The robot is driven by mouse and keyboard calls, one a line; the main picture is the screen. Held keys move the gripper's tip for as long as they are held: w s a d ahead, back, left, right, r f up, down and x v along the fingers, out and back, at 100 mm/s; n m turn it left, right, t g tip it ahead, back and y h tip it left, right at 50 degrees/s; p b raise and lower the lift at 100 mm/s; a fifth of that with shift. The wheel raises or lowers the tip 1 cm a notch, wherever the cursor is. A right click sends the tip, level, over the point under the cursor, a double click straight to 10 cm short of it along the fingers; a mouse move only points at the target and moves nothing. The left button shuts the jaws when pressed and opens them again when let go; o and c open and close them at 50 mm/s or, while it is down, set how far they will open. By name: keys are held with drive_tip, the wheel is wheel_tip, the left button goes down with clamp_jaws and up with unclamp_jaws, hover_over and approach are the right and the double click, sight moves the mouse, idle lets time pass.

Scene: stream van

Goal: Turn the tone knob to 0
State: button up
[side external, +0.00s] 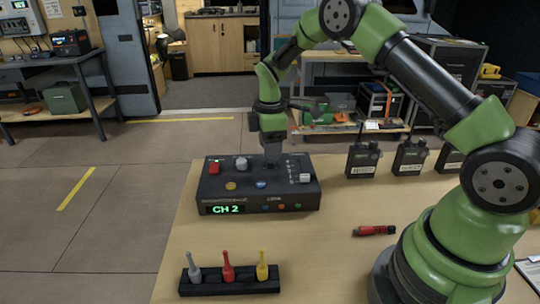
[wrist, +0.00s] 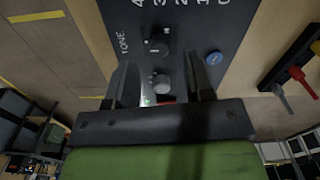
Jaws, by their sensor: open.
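The dark control box (side external: 225,190) stands on the table with a lit "CH 2" display. In the wrist view, a black knob (wrist: 158,42) sits beside the printed word TONE, with a row of numerals from 4 to 0 above it. Its pointer setting cannot be read. In the side view this knob is hidden by my gripper (side external: 272,160), which hangs low over the panel. The wrist view shows my gripper (wrist: 165,63) open, its fingers spread left and right of the knob's line. Whether the fingers touch the knob cannot be told. A grey knob (wrist: 160,83) shows nearer the palm.
On the panel are a red button (side external: 214,168), a yellow button (side external: 231,185), a blue button (side external: 261,184) and a white-capped control (side external: 305,178).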

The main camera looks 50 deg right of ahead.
wheel_tip(320, 180, up, 7)
drive_tip(key=shift+f, duration=0.15)
drive_tip(key=s+a+r+m+t, duration=0.25)
drive_tip(key=s+r+m, duration=0.2)
drive_tip(key=r, duration=0.25)
drive_tip(key=s+a+r+m+t, duration=0.1)
drive_tip(key=s+a+r+m, duration=0.2)
drive_tip(key=s+r, duration=0.35)
drive_tip(key=s+a+r+m+t+y, duration=0.1)
drive_tip(key=s+m+t, duration=0.1)
drive_tip(key=s, duration=0.5)
drive_tip(key=s+a+m+t+y, duration=0.1)
drive_tip(key=s+a+m, duration=0.1)
drive_tip(key=s+m, duration=0.3)
drive_tip(key=shift+s+a+r+t, duration=0.25)
drive_tip(key=shift+s+r+t, duration=0.1)
drive_tip(key=shift+s, duration=0.5)
